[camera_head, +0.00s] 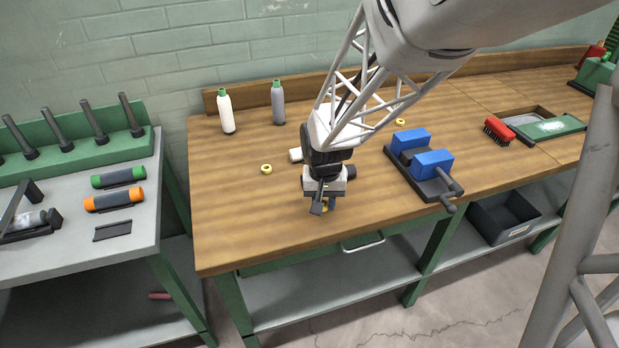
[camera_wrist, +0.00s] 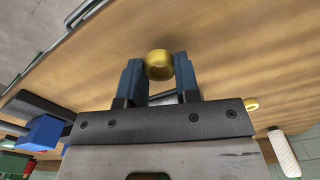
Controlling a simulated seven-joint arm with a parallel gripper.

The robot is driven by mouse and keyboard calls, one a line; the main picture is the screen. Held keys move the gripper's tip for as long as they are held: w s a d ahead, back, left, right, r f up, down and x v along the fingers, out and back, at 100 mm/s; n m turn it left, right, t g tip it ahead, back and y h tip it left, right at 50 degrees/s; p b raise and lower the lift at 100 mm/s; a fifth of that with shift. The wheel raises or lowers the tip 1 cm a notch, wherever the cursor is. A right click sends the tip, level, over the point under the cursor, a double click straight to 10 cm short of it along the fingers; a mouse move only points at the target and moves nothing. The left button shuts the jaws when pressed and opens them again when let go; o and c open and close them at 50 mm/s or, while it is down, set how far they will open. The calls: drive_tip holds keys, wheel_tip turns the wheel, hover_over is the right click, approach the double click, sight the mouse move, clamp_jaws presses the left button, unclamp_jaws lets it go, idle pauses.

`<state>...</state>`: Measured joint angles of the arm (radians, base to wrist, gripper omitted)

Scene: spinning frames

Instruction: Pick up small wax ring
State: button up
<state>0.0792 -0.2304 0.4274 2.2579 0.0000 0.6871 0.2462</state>
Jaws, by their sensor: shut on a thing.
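My gripper (camera_head: 322,204) is over the front part of the wooden bench (camera_head: 235,225), pointing down. In the wrist view its two dark fingers (camera_wrist: 159,75) are shut on a small yellow wax ring (camera_wrist: 159,64), which sits between the fingertips. In the head view only a bit of this ring (camera_head: 325,209) shows by the fingertips. I cannot tell whether it touches the bench top. Another yellow ring (camera_head: 267,169) lies on the bench to the left of the gripper, and one more (camera_head: 400,121) lies farther back on the right.
A blue-jawed vise (camera_head: 432,163) stands right of my gripper. Two bottles, white (camera_head: 226,112) and grey (camera_head: 278,103), stand at the back. The bench's left front is clear.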

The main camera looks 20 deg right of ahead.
drive_tip(key=s+r, duration=0.1)
drive_tip(key=s, duration=1)
drive_tip(key=shift+s+a, duration=0.4)
drive_tip(key=shift+a, duration=0.05)
drive_tip(key=w+a+n, duration=0.1)
drive_tip(key=w+a, duration=0.2)
drive_tip(key=w+a+r+n, duration=0.1)
drive_tip(key=w+a, duration=0.2)
drive_tip(key=a, duration=0.1)
drive_tip(key=w+a, duration=0.3)
drive_tip(key=shift+w+a+r+n, duration=0.15)
drive_tip(key=shift+w+a+n, duration=0.15)
drive_tip(key=shift+n, duration=0.1)
drive_tip(key=w+a, duration=0.1)
drive_tip(key=a, duration=0.3)
drive_tip(key=w+a+n, duration=0.1)
drive_tip(key=w+a, duration=0.1)
drive_tip(key=a, duration=0.3)
drive_tip(key=w+a+n, duration=0.1)
drive_tip(key=w+a, duration=0.1)
drive_tip(key=a, duration=0.2)
drive_tip(key=shift+w+a, duration=0.15)
drive_tip(key=s+a+f+n, duration=0.1)
drive_tip(key=a+n, duration=0.1)
drive_tip(key=a, duration=1.3)
drive_tip(key=s+a+f+n, duration=0.1)
drive_tip(key=a+f+n, duration=0.1)
drive_tip(key=a, duration=1.3)
drive_tip(key=shift+a+n, duration=0.25)
drive_tip(key=shift+n, duration=0.25)
